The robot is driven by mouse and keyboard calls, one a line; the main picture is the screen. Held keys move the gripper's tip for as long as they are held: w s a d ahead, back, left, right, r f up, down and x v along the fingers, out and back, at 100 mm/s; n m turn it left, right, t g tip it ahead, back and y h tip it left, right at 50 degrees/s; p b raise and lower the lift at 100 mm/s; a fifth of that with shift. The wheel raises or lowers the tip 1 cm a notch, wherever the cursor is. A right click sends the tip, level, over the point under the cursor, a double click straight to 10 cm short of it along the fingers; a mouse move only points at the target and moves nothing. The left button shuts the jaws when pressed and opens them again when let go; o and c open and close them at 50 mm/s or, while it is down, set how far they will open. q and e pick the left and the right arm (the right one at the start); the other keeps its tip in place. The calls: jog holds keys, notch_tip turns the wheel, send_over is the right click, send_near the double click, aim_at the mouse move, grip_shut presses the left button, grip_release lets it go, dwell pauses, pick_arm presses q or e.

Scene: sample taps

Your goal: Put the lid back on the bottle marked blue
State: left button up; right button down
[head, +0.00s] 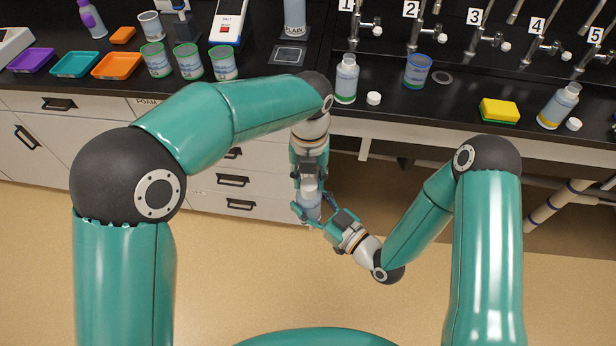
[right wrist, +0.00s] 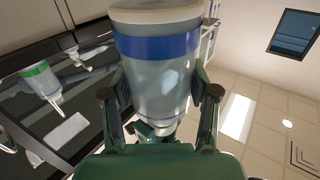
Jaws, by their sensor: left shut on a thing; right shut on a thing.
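The bottle with the blue band (right wrist: 160,48) is a pale, translucent bottle. My right gripper (head: 322,219) is shut around its body, and the bottle (head: 311,207) hangs in the air in front of the bench drawers. In the right wrist view the fingers (right wrist: 160,105) flank the bottle and the blue band is near the picture's top. My left gripper (head: 310,178) is directly above the bottle in the head view, shut on the white lid (head: 310,185) at the bottle's top. Whether the lid touches the neck or is seated cannot be told.
On the bench stand a green-banded bottle (head: 346,80) with a white lid (head: 373,98) beside it, a blue-rimmed beaker (head: 417,70), a sponge (head: 499,111) and a yellow-banded bottle (head: 558,106) with a lid (head: 574,124). Numbered taps line the back. Floor in front is clear.

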pick_arm(q)
jog(key=m, duration=0.3)
jog(key=shift+d, duration=0.1)
jog(key=o, duration=0.7)
jog(key=shift+r, duration=0.15)
jog(key=shift+r, duration=2.15)
